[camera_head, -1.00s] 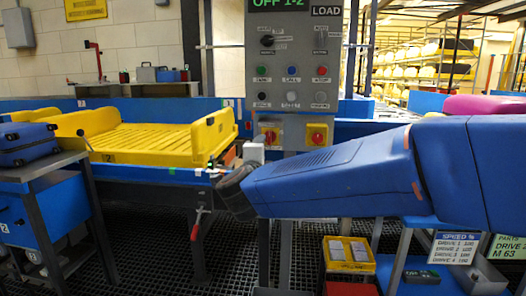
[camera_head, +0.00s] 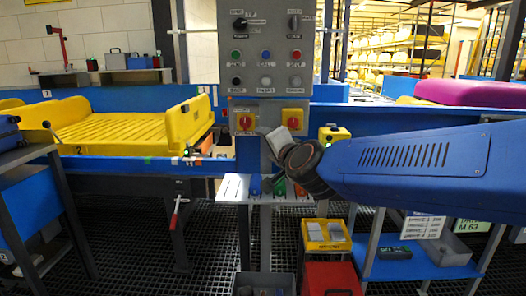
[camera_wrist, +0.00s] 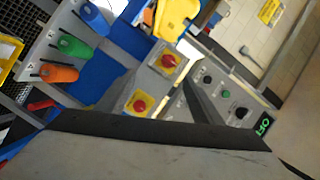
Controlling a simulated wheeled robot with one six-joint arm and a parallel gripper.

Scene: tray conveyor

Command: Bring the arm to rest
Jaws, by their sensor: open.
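My arm, with a blue forearm, reaches in from the right in the head view and ends in a dark wrist. My gripper (camera_head: 280,143) shows only as a small grey end in front of the lower part of the control panel (camera_head: 265,78). It appears empty; its fingers are hard to make out. In the wrist view a large grey surface with a dark edge fills the bottom, and nothing is held there. The wrist view looks tilted at the panel's red knobs (camera_wrist: 169,61).
A white shelf (camera_head: 233,187) with coloured handles lies just below my wrist. A yellow tray (camera_head: 115,135) rests on the conveyor at left. A yellow bin (camera_head: 326,236) and a red box (camera_head: 331,278) stand below. Blue workbench (camera_head: 30,200) at far left.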

